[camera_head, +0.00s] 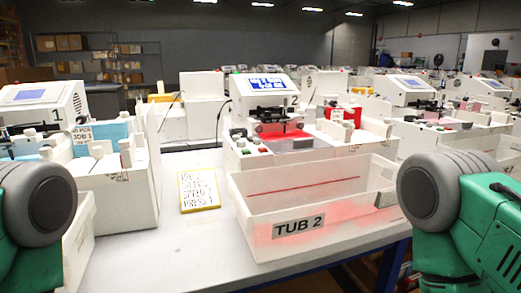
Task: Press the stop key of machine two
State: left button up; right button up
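A white machine (262,97) with a lit blue screen (267,83) stands mid-picture, behind a white tub (340,208) labelled "TUB 2". My arm links show at the left and right edges. Neither gripper is in view.
A yellow-edged card (199,190) with handwriting lies on the white table (170,255) left of the tub. Machine 1 (42,102) stands at the left with blue material beside it. More machines (410,92) stand at right.

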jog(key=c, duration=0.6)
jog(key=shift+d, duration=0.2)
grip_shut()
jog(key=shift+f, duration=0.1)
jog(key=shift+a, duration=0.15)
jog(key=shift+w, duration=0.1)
